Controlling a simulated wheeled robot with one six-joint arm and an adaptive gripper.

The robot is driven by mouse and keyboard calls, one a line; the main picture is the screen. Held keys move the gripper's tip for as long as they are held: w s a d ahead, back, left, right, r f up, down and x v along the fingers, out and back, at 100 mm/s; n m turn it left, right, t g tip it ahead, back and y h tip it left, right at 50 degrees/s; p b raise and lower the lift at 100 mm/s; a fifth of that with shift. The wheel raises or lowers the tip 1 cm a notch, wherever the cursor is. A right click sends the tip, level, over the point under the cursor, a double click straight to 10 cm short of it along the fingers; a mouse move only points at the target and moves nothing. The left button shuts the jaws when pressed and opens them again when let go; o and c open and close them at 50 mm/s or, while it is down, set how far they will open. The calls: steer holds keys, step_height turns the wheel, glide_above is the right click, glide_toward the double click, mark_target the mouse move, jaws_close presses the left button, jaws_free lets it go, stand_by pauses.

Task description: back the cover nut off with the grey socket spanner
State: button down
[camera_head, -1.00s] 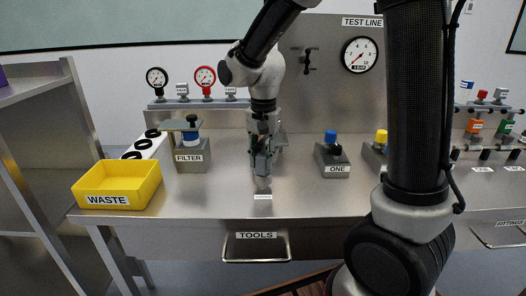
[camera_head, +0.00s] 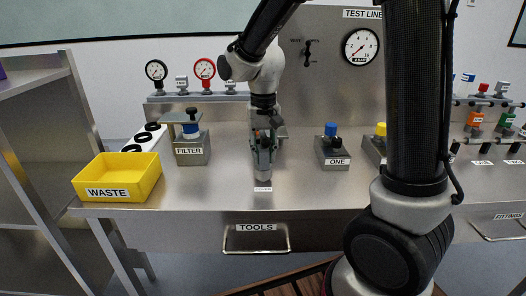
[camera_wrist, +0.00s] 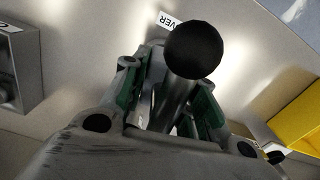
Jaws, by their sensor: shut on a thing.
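My gripper (camera_head: 263,155) is over the front middle of the bench. In the wrist view, its green-padded fingers (camera_wrist: 168,105) are shut around the grey shaft of the socket spanner (camera_wrist: 177,95). A black ball knob (camera_wrist: 194,50) tops that shaft. In the head view, the spanner's grey barrel (camera_head: 263,173) shows below the fingers, just behind a small white label (camera_head: 263,189). I cannot tell whether it touches the bench. I cannot make out the cover nut for certain.
The filter block (camera_head: 192,150) with a black knob and blue part stands left of my gripper. The yellow waste bin (camera_head: 118,178) is at the front left. Gauges stand behind. Bench between is clear.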

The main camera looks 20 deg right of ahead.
mark_target(263, 132)
steer(key=n, duration=0.5)
steer(key=shift+r, duration=3.5)
